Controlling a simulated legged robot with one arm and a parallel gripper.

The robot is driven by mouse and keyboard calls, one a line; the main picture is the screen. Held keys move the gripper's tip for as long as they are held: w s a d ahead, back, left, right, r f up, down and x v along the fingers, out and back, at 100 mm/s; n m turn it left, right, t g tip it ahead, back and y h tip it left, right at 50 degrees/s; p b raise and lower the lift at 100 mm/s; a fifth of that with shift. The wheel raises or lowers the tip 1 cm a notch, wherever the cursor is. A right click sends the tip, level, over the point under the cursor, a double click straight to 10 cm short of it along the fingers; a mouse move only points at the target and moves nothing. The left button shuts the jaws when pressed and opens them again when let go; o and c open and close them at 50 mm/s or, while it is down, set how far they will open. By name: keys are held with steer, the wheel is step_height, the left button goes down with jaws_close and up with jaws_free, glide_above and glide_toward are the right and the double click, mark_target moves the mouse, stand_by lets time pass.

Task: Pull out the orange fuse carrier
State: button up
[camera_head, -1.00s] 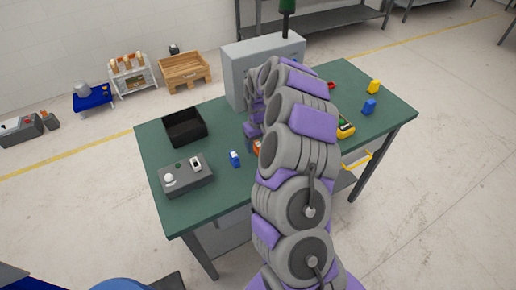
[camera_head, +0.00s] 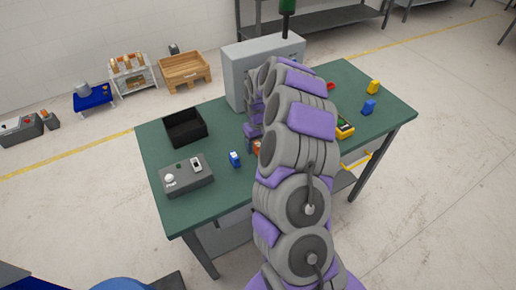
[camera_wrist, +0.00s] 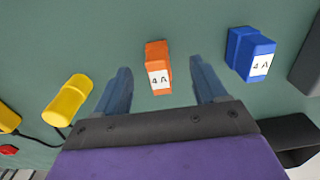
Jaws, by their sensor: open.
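The orange fuse carrier (camera_wrist: 157,58) stands on the green surface in the wrist view, with a white "4 A" label on its near end. My gripper (camera_wrist: 160,70) is open, with one blue finger on each side of the carrier and a gap on both sides. I cannot tell how far above the surface the fingertips are. In the head view, a small orange part of the carrier (camera_head: 256,146) shows beside my arm, which hides the rest of it and my gripper.
A blue carrier (camera_wrist: 249,54) marked "4 A" stands to the right, and a yellow piece (camera_wrist: 67,100) to the left. The green table (camera_head: 225,196) also holds a black bin (camera_head: 186,128), a grey switch box (camera_head: 187,176) and a large grey cabinet (camera_head: 236,72).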

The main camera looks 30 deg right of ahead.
mark_target(258, 145)
jaws_close()
stand_by(0.6)
steer(key=shift+r, duration=0.15)
steer(key=shift+r+p, duration=1.1)
steer(key=shift+r, duration=1.75)
